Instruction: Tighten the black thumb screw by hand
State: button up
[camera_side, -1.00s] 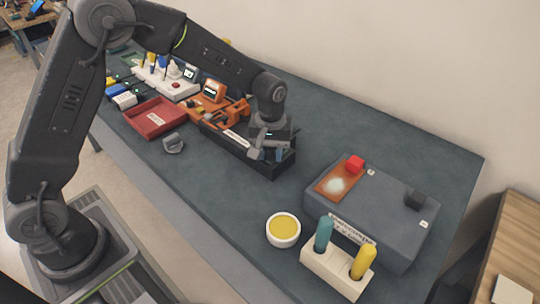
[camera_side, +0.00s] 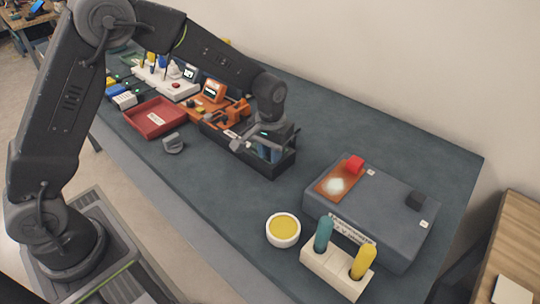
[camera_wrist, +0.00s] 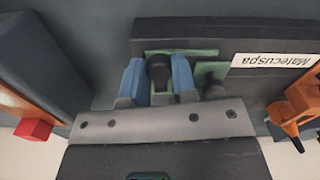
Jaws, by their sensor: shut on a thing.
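The black thumb screw (camera_wrist: 159,68) stands at a green board (camera_wrist: 206,57) in the dark open box (camera_wrist: 220,27). My gripper (camera_wrist: 157,82) has its two blue fingers on either side of the screw head and is shut on it. In the side view my gripper (camera_side: 263,150) reaches down into the right part of the long dark box (camera_side: 272,168). The screw is hidden there. A second dark knob (camera_wrist: 212,82) is just right of my right finger in the wrist view.
A yellow-filled bowl (camera_side: 283,229) and a white holder (camera_side: 318,262) are in front. Orange fixtures (camera_side: 213,91) and a red tray (camera_side: 155,119) are left.

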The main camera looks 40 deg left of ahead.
jog(key=shift+m, duration=0.3)
jog(key=o, duration=0.5)
jog(key=shift+m, duration=0.3)
jog(key=shift+o, duration=0.2)
jog(key=shift+r, duration=1.55)
jog(key=shift+o, duration=0.4)
jog(key=o, duration=0.5)
